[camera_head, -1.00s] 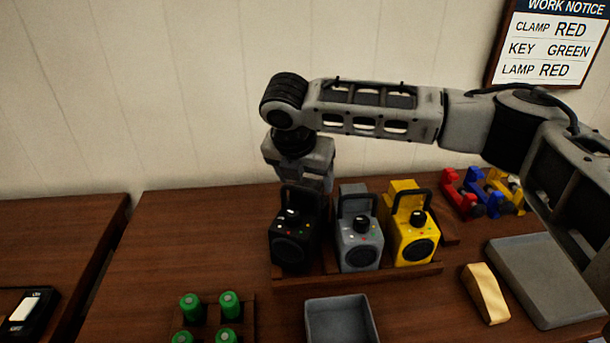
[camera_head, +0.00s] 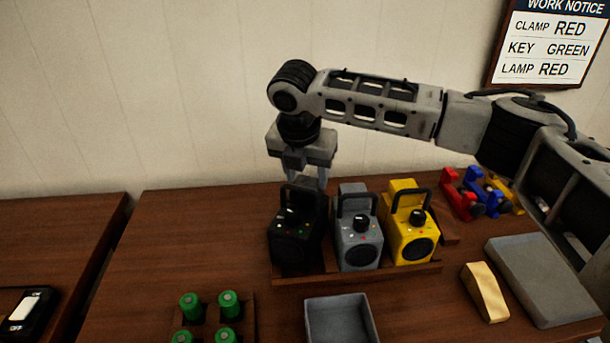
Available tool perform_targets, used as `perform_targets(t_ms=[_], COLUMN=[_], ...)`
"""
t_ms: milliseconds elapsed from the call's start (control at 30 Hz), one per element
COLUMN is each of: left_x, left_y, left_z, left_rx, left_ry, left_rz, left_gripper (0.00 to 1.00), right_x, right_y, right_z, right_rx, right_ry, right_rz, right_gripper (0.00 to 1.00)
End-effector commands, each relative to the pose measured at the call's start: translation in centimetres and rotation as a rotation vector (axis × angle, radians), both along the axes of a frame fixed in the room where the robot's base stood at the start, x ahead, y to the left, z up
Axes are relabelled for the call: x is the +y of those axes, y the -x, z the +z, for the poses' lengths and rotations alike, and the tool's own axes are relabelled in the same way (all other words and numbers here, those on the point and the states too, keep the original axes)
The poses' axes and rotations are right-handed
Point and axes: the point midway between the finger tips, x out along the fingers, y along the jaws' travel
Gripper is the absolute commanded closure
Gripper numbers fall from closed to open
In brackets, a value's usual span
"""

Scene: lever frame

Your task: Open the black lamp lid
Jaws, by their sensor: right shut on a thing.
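The black lamp (camera_head: 291,240) stands upright at the left end of a wooden rack, with a knob, small coloured lights and a handle on its front and top. My right gripper (camera_head: 308,182) points down at the back of the black lamp's top. Its fingers reach behind the lamp's handle and their tips are hidden. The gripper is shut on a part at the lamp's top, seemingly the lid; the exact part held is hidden. I cannot see how far the lid is raised. My left gripper is not in view.
A grey lamp (camera_head: 358,240) and a yellow lamp (camera_head: 412,235) stand close to the right. In front are a grey bin (camera_head: 338,318) and green batteries (camera_head: 229,302) in a holder. Red, blue and yellow clamps (camera_head: 480,193) lie back right. A notice (camera_head: 548,45) hangs on the wall.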

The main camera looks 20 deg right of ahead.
Motion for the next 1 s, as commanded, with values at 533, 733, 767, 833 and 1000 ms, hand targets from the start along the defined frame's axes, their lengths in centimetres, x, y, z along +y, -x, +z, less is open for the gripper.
perform_targets(t_ms=[533, 733, 767, 833, 1000], left_x=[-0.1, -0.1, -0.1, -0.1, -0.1], left_y=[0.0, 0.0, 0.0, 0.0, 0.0], left_z=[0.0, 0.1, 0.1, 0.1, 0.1], left_rx=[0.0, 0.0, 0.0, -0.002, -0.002], left_ry=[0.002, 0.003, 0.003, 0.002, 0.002], left_rz=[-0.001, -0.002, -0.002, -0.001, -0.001], left_gripper=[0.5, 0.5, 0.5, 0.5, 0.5], right_x=[-1.5, -1.8, -1.8, -1.9, -2.1], right_y=[-2.1, -2.5, -2.5, -2.6, -2.7], right_z=[0.7, 0.8, 0.8, 0.8, 0.8], right_rx=[0.301, 0.359, 0.366, 0.376, 0.392], right_ry=[-0.24, -0.283, -0.287, -0.296, -0.307], right_rz=[-0.001, 0.0, 0.0, 0.0, 0.001], right_gripper=[0.74, 0.74, 0.74, 0.74, 0.74])
